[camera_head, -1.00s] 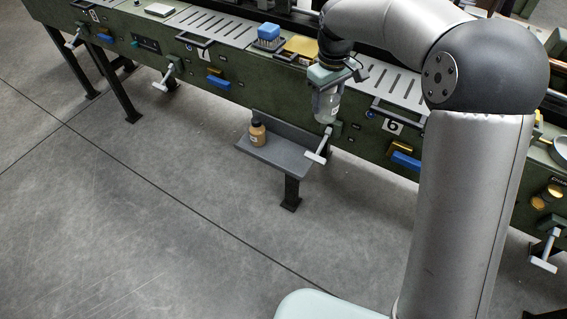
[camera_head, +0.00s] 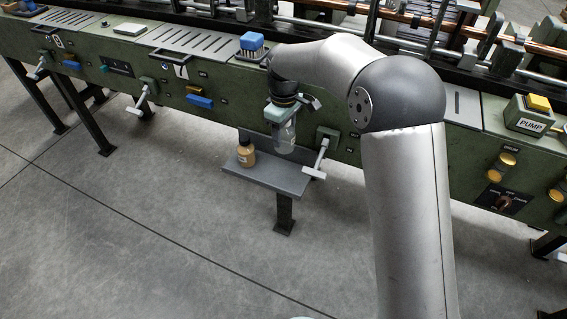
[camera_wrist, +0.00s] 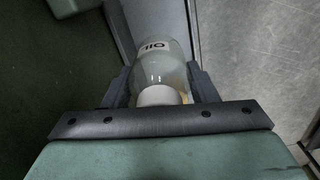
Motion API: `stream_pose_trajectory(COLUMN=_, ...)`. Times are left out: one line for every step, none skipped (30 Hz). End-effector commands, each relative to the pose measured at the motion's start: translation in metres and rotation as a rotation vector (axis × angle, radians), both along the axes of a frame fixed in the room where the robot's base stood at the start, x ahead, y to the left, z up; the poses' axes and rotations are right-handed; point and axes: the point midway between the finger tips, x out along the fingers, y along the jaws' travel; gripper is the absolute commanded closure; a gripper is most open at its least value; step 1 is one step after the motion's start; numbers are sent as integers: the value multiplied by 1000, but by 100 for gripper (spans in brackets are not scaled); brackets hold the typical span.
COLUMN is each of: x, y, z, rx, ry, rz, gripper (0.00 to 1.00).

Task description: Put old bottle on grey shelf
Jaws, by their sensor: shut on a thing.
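My gripper (camera_head: 284,122) is shut around a pale, see-through bottle (camera_head: 285,139), which hangs below it. In the wrist view the bottle (camera_wrist: 163,68) sits between the two fingers, with a white cap towards me and a label that reads OIL upside down. The grey shelf (camera_head: 282,178) is fixed low on the front of the green machine. The held bottle is over the right part of the shelf in the head view; the gap below it cannot be judged exactly. A brown bottle (camera_head: 246,153) with a pale label stands upright at the shelf's left end.
A crank handle (camera_head: 318,160) sticks out just right of the shelf. The green machine front (camera_head: 220,108) rises behind it. A blue brush-like block (camera_head: 252,44) sits on top of the machine. The floor in front is clear.

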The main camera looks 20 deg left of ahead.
Motion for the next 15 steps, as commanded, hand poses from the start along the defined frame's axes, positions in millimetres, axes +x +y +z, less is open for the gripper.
stream_pose_trajectory(x=-1, y=0, z=-17, rx=-4, ry=5, rz=1, gripper=69)
stream_pose_trajectory(x=-1, y=0, z=-25, rx=-2, ry=4, rz=1, gripper=69)
stream_pose_trajectory(x=-1, y=0, z=-35, rx=-3, ry=4, rz=1, gripper=69)
stream_pose_trajectory(x=-1, y=0, z=-43, rx=-3, ry=4, rz=1, gripper=69)
stream_pose_trajectory(x=-1, y=0, z=-50, rx=-3, ry=4, rz=1, gripper=69)
stream_pose_trajectory(x=-1, y=0, z=-58, rx=-1, ry=2, rz=1, gripper=69)
stream_pose_trajectory(x=-1, y=0, z=-63, rx=-2, ry=3, rz=1, gripper=69)
stream_pose_trajectory(x=-1, y=0, z=-68, rx=-1, ry=2, rz=1, gripper=69)
stream_pose_trajectory(x=-1, y=0, z=-73, rx=-1, ry=1, rz=0, gripper=69)
stream_pose_trajectory(x=0, y=0, z=-76, rx=-1, ry=1, rz=0, gripper=69)
stream_pose_trajectory(x=0, y=0, z=-79, rx=-1, ry=1, rz=0, gripper=69)
stream_pose_trajectory(x=0, y=0, z=-81, rx=0, ry=0, rz=0, gripper=69)
stream_pose_trajectory(x=0, y=0, z=-83, rx=0, ry=0, rz=0, gripper=69)
stream_pose_trajectory(x=0, y=0, z=-84, rx=0, ry=0, rz=0, gripper=69)
stream_pose_trajectory(x=0, y=0, z=-87, rx=-1, ry=0, rz=0, gripper=69)
